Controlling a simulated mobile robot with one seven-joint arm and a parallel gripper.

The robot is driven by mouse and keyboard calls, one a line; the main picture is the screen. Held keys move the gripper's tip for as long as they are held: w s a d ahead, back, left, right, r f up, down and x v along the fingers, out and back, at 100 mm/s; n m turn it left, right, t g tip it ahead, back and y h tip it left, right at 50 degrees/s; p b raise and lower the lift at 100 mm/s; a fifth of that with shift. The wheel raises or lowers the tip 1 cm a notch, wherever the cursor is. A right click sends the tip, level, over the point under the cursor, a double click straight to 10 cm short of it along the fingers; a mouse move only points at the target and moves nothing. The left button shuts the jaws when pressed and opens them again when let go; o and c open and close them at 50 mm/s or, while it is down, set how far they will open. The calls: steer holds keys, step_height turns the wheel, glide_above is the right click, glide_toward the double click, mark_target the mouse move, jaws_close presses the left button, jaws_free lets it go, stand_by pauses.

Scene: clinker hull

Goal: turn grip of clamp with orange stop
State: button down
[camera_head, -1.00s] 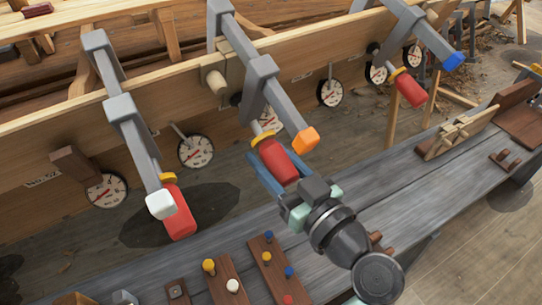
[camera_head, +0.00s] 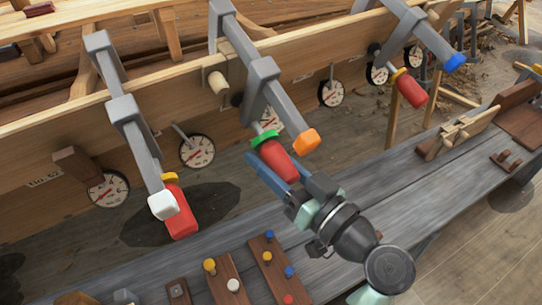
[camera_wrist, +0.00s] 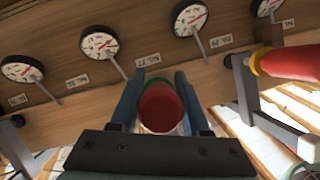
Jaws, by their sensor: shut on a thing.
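The clamp with the orange stop (camera_head: 306,141) hangs on the hull plank in the middle of the head view. Its grip (camera_head: 278,160) is a red cylinder with a green collar (camera_head: 265,138) at its upper end. My gripper (camera_head: 275,172) reaches up from the lower right, with its blue fingers on either side of the red grip, shut on it. In the wrist view the grip (camera_wrist: 160,106) shows end-on between the two fingers (camera_wrist: 159,100), with part of the green collar behind it.
A clamp with a white stop (camera_head: 162,204) is to the left, and one with a blue stop (camera_head: 454,62) to the right; both have yellow collars. Several dials (camera_head: 197,151) line the plank. Below is a grey bench (camera_head: 340,215) with pegged wooden blocks (camera_head: 228,283).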

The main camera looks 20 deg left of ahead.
steer(key=shift+s+m+g+y, duration=0.15)
steer(key=shift+m+g+y, duration=0.35)
steer(key=shift+m+g, duration=0.1)
stand_by(0.3)
steer(key=shift+c, duration=1.9)
jaws_free()
steer(key=v, duration=1.3)
steer(key=shift+p, duration=0.45)
